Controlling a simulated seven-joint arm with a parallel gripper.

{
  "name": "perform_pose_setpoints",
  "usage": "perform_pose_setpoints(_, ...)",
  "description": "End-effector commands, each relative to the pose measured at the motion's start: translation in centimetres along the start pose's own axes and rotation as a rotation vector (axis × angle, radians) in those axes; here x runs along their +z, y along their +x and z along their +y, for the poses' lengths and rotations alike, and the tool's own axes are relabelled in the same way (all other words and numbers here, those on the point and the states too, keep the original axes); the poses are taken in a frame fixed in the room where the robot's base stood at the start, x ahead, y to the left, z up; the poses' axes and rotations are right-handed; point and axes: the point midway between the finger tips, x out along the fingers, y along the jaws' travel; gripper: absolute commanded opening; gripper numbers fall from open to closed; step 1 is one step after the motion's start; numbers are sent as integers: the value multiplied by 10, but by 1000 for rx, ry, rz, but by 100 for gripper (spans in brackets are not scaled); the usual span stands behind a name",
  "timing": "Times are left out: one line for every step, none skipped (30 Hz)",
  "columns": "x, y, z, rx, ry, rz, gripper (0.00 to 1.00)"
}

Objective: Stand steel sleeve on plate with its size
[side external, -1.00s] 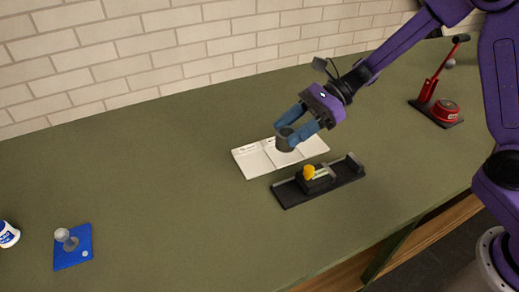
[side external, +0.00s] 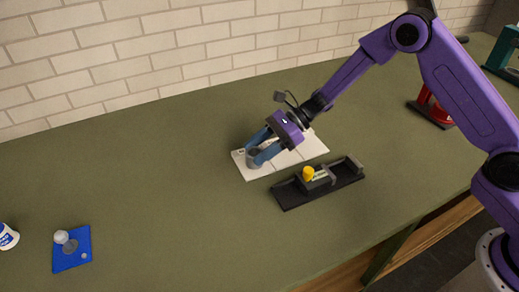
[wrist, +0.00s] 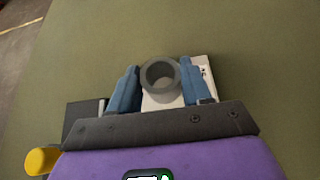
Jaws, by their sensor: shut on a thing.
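A grey steel sleeve (wrist: 160,76), a short hollow tube, is held upright between the two blue fingers of my gripper (wrist: 156,88). In the side view the sleeve (side external: 253,157) is at the left part of the white plate (side external: 312,147), with my gripper (side external: 260,150) shut on it. The white plate is divided into sections with small markings; the text is too small to read. I cannot tell whether the sleeve touches the plate or is just above it. Part of the plate is hidden under my gripper.
A black fixture (side external: 290,194) with a yellow knob (side external: 308,173) lies just in front of the plate. A blue pad (side external: 72,258) with a grey knobbed piece is at the front left. A red device (side external: 430,107) stands at the right.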

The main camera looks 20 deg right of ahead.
Motion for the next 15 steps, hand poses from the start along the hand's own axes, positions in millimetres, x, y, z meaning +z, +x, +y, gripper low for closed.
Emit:
perform_pose_setpoints(-2, 1, 0, -1, 0, -2, 1)
perform_pose_setpoints(-4, 2, 0, -1, -1, -2, 1)
perform_pose_setpoints(-4, 2, 0, -2, -2, -2, 1)
perform_pose_setpoints(-4, 2, 0, -2, -2, -2, 1)
perform_pose_setpoints(-4, 2, 0, -2, -2, -2, 1)
perform_pose_setpoints(-4, 2, 0, -2, -2, -2, 1)
perform_pose_setpoints(-4, 2, 0, -2, -2, -2, 1)
perform_pose_setpoints(-4, 2, 0, -2, -2, -2, 1)
perform_pose_setpoints(-4, 2, 0, -2, -2, -2, 1)
perform_pose_setpoints(-4, 2, 0, -2, -2, -2, 1)
perform_pose_setpoints(-4, 2, 0, -1, -2, -2, 1)
perform_pose_setpoints(-5, 3, 0, -1, -1, -2, 1)
perform_pose_setpoints(-6, 3, 0, -1, -1, -2, 1)
perform_pose_setpoints(-7, 4, 0, -1, -1, -2, 1)
perform_pose_setpoints(-7, 4, 0, -1, -1, 0, 61)
